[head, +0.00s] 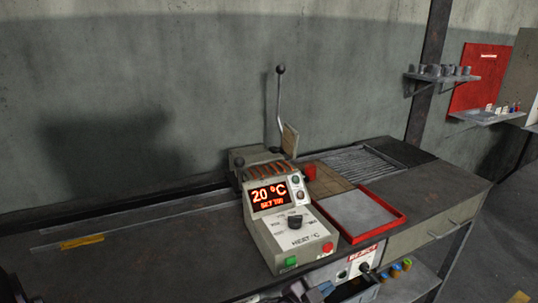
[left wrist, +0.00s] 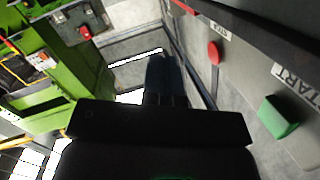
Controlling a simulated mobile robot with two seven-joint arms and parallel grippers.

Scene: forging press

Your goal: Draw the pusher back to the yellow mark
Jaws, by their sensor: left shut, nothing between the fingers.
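The yellow mark (head: 81,241) is a flat strip at the left end of the dark bench in the head view. A long rail or channel (head: 140,207) runs from near it toward the control box. I cannot pick out the pusher for sure; part of the channel's right end is behind the box. My left gripper (head: 322,289) is low in front of the bench, just below the box, far right of the yellow mark. In the left wrist view its dark fingers (left wrist: 165,78) are shut and empty. My right gripper is not in view.
The control box (head: 300,222) reads 20 °C. Its green START button (left wrist: 279,117) and red button (left wrist: 213,52) are close to my left gripper. An upright lever (head: 280,100) stands behind it. A red-rimmed tray (head: 399,223) lies to the right.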

